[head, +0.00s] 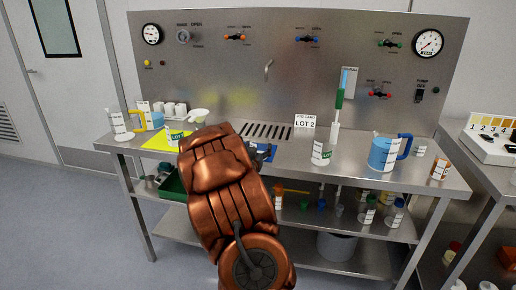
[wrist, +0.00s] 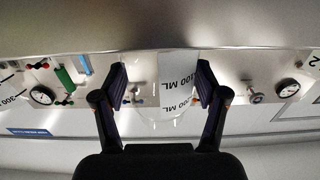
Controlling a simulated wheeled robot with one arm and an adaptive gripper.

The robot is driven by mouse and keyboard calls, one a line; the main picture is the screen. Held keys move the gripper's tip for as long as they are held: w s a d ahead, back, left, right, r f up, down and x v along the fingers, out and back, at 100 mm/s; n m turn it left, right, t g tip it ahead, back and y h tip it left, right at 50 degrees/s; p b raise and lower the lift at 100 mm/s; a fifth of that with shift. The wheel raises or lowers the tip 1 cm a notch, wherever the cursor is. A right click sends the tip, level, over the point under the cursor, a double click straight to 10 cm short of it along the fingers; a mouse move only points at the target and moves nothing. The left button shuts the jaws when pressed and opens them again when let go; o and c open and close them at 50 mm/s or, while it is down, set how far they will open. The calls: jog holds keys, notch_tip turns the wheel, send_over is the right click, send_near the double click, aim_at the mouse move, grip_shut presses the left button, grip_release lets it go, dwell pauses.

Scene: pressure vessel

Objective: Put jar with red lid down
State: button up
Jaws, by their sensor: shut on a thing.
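In the wrist view, my gripper (wrist: 161,82) is shut on a clear container (wrist: 178,90) with a white label reading 100 ML. One finger is on each side of it. The wrist picture is upside down, with the steel bench surface (wrist: 160,30) along the top. No red lid shows on the held container, so I cannot tell from these frames whether it is the jar with red lid. In the head view, my arm hides the gripper and the held thing.
A yellow mat (head: 157,141) with containers lies on the bench's left. A LOT 2 sign (head: 305,121), a white beaker (head: 321,152), a blue jug (head: 384,152) and an amber jar (head: 440,169) stand to the right. The bench front (head: 300,173) has bare room between them.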

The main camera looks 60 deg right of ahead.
jog(key=o, duration=1.2)
jog(key=shift+f, duration=0.1)
jog(key=b+v, duration=0.8)
jog(key=v, duration=0.4)
